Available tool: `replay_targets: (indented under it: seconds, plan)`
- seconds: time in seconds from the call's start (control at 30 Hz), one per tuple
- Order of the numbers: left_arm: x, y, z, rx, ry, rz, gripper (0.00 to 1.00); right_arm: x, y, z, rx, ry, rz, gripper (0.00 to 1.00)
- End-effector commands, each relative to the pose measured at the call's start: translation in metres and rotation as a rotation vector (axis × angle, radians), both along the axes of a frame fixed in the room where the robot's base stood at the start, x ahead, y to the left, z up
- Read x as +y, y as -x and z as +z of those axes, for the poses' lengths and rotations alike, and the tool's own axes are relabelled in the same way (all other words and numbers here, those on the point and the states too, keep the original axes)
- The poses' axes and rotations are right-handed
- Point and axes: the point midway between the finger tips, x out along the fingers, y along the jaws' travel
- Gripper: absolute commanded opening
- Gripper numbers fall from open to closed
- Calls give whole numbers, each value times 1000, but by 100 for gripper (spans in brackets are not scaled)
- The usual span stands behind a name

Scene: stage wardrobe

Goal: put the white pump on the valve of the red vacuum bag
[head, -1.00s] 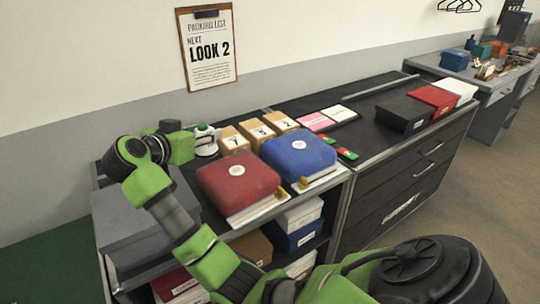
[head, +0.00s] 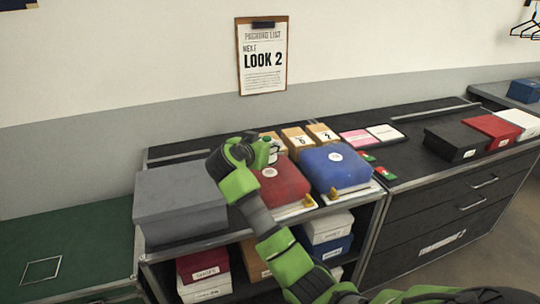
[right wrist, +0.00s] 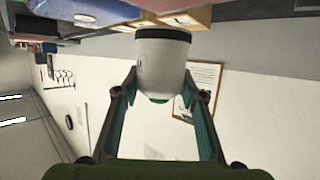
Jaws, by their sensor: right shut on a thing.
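The red vacuum bag (head: 287,184) lies on the dark counter, partly covered by my right arm. Its round white valve (head: 270,172) shows on top beside my wrist. My right gripper (right wrist: 160,76) is shut on the white pump (right wrist: 162,52), a white cylinder with a dark rim, as the right wrist view shows. In the head view only a bit of the pump (head: 273,153) shows past my wrist, near the back edge of the red bag. Its height above the bag is hard to tell. The left gripper is not in view.
A blue bag (head: 336,167) lies close to the right of the red one. Numbered cardboard boxes (head: 297,138) stand behind the bags. A large grey box (head: 180,202) stands at the left. A packing list (head: 263,58) hangs on the wall.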

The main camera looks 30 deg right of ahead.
Motion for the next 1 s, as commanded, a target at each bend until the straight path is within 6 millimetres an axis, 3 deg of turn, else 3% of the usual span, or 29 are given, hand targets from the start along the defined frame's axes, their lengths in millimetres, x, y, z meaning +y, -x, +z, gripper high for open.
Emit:
replay_targets:
  seconds: [0.3,0.5,0.87,0.9,0.93,1.0]
  plan:
    - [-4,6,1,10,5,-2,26,-19,-9,-27,2,4,-1,7]
    - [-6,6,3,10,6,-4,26,-17,-9,-50,-2,2,0,7]
    - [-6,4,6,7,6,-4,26,-16,-9,-53,-3,2,1,7]
    - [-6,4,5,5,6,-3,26,-16,-9,-55,-1,1,0,43]
    - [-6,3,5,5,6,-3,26,-16,-9,-55,-1,1,0,51]
    - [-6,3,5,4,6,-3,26,-16,-9,-55,-1,1,0,54]
